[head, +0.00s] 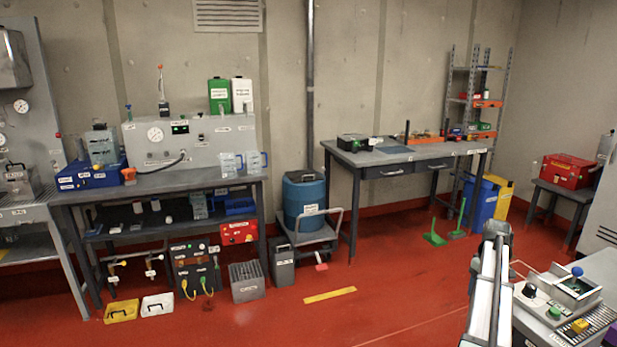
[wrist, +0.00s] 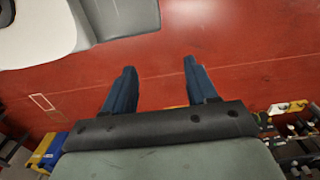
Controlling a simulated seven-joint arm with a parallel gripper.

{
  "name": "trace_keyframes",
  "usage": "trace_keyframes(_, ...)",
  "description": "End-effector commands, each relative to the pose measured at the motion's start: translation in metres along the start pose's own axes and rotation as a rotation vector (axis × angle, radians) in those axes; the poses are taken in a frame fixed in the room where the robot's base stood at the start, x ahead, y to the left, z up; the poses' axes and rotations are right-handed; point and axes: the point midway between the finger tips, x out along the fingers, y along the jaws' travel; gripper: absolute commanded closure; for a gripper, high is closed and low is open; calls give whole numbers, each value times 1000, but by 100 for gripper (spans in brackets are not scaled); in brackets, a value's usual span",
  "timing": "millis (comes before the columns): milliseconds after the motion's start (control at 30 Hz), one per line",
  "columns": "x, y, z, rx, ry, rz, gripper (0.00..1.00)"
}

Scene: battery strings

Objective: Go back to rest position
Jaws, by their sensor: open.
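My gripper (wrist: 160,82) shows in the wrist view with its two dark blue fingers spread apart. Nothing is between the fingers, and the red floor (wrist: 240,60) lies beyond them. In the head view my arm rises at the lower right, beside a control panel. I cannot make out the fingers in the head view.
The control panel (head: 562,300) with knobs stands close right of my arm. A left workbench (head: 160,184), a blue drum (head: 304,203) on a cart and a grey drawer table (head: 410,153) line the back wall. Red floor (head: 400,270) is clear in the middle.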

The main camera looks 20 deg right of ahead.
Motion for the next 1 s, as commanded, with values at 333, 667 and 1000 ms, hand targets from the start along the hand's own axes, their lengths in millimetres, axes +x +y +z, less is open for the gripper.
trace_keyframes(333,136,-134,-35,-3,-80,-72,43)
trace_keyframes(667,243,-262,-28,-1,-170,-113,43)
trace_keyframes(1000,330,-387,18,0,-275,-129,43)
